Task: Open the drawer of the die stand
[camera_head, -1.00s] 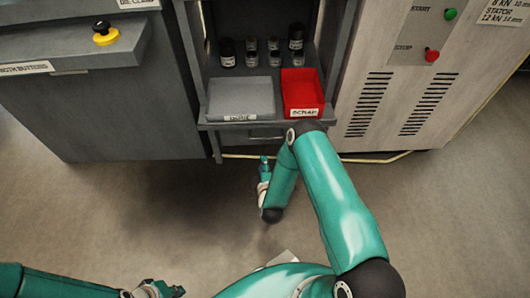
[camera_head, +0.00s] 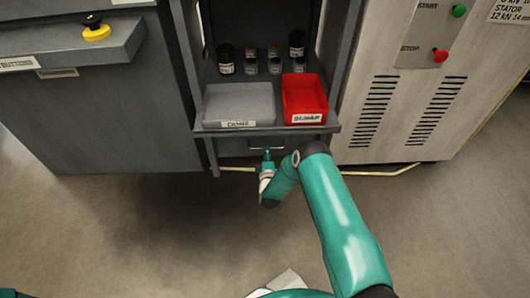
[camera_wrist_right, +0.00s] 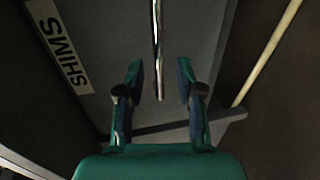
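The die stand (camera_head: 200,131) is the grey shelf unit in the upper middle of the head view. Its drawer (camera_head: 231,148) sits under the shelf and looks closed. The drawer front (camera_wrist_right: 118,40) also shows in the right wrist view, with a label reading SHIMS (camera_wrist_right: 60,45). A thin metal bar handle (camera_wrist_right: 157,45) runs down that front. My right gripper (camera_head: 267,156) is at the drawer front. In the right wrist view its two fingers (camera_wrist_right: 160,82) are apart, with the handle's end between them. I cannot tell whether they touch it. My left gripper is not in view.
A grey DONE tray (camera_head: 238,104) and a red SCRAP tray (camera_head: 304,98) stand on the shelf above the drawer, with several small dark-capped bottles (camera_head: 250,62) behind. A grey cabinet (camera_head: 95,110) and a vented cabinet (camera_head: 400,110) flank the stand. A pale cable (camera_wrist_right: 268,52) runs beside it.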

